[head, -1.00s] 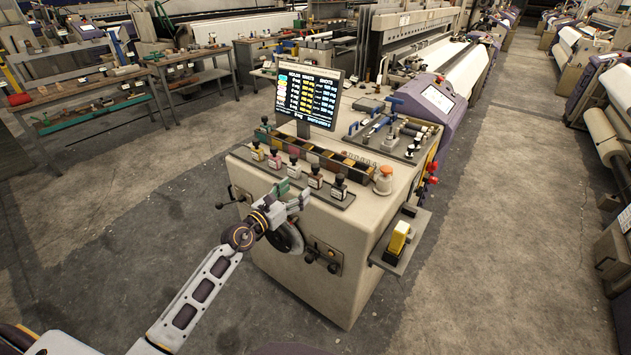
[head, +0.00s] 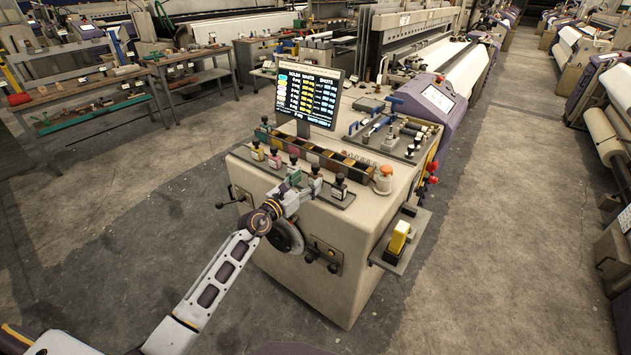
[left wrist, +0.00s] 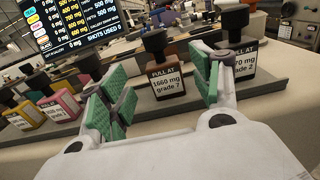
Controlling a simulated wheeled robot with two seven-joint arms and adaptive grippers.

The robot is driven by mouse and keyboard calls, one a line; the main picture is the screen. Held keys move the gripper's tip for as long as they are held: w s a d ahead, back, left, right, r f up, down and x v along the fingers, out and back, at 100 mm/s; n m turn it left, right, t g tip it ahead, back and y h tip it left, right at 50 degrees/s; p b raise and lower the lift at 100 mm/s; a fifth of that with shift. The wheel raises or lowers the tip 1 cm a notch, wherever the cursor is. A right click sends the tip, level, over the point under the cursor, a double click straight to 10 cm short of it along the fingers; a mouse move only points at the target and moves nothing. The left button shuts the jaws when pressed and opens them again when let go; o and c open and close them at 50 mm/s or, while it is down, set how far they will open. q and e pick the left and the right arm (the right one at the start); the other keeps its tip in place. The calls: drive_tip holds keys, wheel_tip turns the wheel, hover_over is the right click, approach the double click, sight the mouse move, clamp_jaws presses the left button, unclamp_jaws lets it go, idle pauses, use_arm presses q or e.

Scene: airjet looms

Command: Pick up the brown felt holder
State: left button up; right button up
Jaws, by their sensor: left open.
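The brown felt holder (left wrist: 168,84) is a small block with a dark knob on top and a white label reading "PULL AT 1660 mg grade 7". It stands upright on the shelf along the machine's front edge. In the left wrist view it shows between the green pads of my open left gripper (left wrist: 158,92), apparently beyond the fingertips; contact is not visible. In the head view my left gripper (head: 298,187) is at the shelf front, and the brown holder (head: 316,173) is partly hidden behind it. My right gripper is not in view.
Yellow (left wrist: 25,115) and pink (left wrist: 60,104) holders stand left of the brown one. A black holder (left wrist: 236,64) stands close on its right, near the right finger. The screen (head: 308,97) rises behind the shelf. A handwheel (head: 288,236) sits below the gripper.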

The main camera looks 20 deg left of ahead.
sight(313, 177)
use_arm(q)
drive_tip(key=shift+w, duration=0.1)
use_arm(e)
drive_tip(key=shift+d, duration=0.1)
use_arm(q)
drive_tip(key=shift+x, duration=0.8)
drive_tip(key=shift+w+d, duration=0.4)
drive_tip(key=shift+w, duration=0.2)
drive_tip(key=shift+w+d, duration=0.1)
drive_tip(key=shift+w, duration=0.25)
drive_tip(key=shift+w+d, duration=0.15)
drive_tip(key=shift+w, duration=0.45)
drive_tip(key=shift+d, duration=0.1)
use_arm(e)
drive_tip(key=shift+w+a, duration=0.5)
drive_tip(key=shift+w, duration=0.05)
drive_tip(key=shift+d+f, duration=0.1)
